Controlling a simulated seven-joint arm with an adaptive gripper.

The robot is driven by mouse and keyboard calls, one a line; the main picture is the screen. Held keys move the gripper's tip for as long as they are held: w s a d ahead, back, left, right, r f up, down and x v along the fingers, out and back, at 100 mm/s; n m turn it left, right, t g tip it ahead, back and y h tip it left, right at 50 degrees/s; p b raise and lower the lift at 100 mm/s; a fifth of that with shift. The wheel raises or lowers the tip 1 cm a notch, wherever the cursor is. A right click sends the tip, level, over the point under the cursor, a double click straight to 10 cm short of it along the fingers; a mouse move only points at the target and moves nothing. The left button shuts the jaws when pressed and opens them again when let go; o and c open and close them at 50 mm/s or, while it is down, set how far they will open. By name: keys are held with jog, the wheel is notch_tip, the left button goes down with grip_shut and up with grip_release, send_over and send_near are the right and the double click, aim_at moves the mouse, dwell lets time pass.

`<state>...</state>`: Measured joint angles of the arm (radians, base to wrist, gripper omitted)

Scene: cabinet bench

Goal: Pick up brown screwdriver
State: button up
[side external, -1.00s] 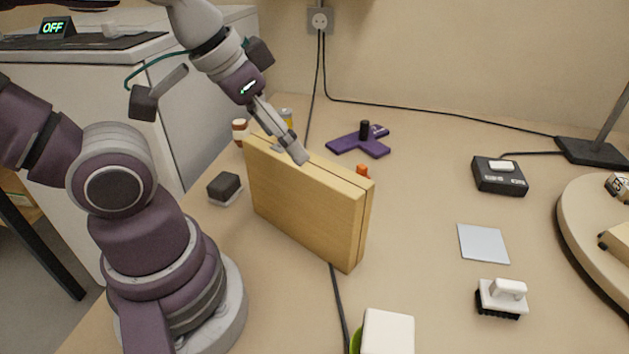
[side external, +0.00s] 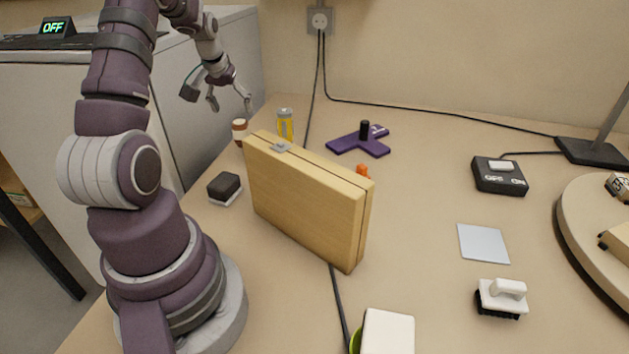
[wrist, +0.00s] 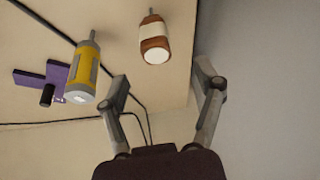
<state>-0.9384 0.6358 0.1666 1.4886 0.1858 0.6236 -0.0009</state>
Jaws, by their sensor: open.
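The brown screwdriver (wrist: 154,40) has a brown handle with a pale band and a thin metal shaft in the wrist view. In the side external view the brown screwdriver (side external: 239,132) shows at the back left of the bench, partly hidden by the wooden case. My gripper (side external: 231,106) is open and empty just above it, apart from it. Both open fingers of my gripper (wrist: 165,84) show in the wrist view.
A yellow and grey screwdriver-like tool (wrist: 85,72) stands close by, also in the side view (side external: 286,124). The wooden case (side external: 305,205) stands upright in front. A purple piece (side external: 358,142) lies to the right. A dark block (side external: 225,187) sits left of the case. The white cabinet (side external: 170,120) is at left.

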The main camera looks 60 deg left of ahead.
aim_at(239, 122)
jog(key=x, duration=0.6)
jog(key=shift+w+d, duration=0.1)
jog(key=shift+d, duration=0.1)
jog(key=shift+r, duration=0.1)
grip_shut()
